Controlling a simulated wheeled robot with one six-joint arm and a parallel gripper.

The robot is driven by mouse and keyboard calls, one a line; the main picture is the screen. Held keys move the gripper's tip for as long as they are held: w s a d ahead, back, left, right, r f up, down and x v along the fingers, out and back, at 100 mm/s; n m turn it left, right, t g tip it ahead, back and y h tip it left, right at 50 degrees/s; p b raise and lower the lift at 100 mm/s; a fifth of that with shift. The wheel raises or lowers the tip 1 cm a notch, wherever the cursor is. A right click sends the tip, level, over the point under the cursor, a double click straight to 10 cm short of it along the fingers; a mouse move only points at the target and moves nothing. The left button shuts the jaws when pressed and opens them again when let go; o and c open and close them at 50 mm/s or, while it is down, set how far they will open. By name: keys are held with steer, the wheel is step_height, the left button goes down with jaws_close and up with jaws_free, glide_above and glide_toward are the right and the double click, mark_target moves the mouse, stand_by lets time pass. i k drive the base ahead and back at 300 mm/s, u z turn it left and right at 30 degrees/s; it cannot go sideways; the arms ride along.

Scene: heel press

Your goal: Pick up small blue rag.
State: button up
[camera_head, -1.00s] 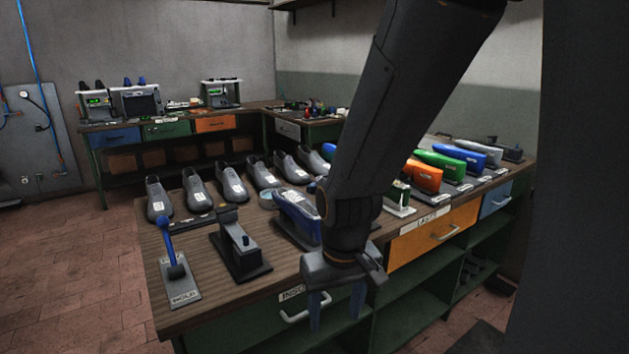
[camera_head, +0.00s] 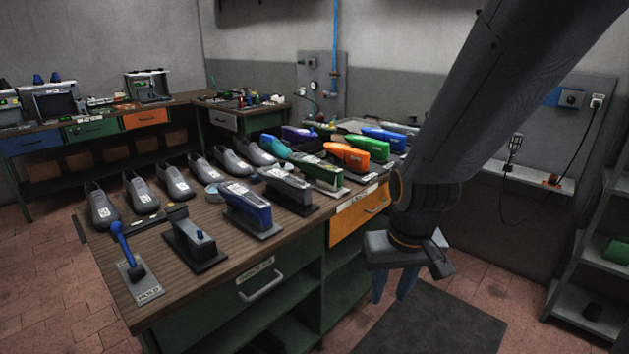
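I cannot make out a small blue rag in this view. My gripper (camera_head: 391,296) hangs empty with its two blue-grey fingers apart, pointing down. It is in front of the workbench (camera_head: 112,285), right of the orange drawer (camera_head: 357,216) and above the dark floor mat (camera_head: 440,325).
The bench carries grey shoes (camera_head: 174,184), coloured shoe forms such as a blue one (camera_head: 247,205), and a blue-handled lever (camera_head: 123,245). Shelves (camera_head: 585,317) stand at the right. A wall panel (camera_head: 572,120) with a hanging cable is behind my arm. Floor around the mat is clear.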

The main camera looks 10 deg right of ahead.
mark_target(254, 179)
steer(key=z, duration=0.8)
steer(key=i, duration=1.35)
steer(key=u, duration=0.65)
steer(key=i, duration=0.6)
steer(key=u, duration=1.1)
steer(key=i, duration=0.4)
steer(key=u, duration=0.4)
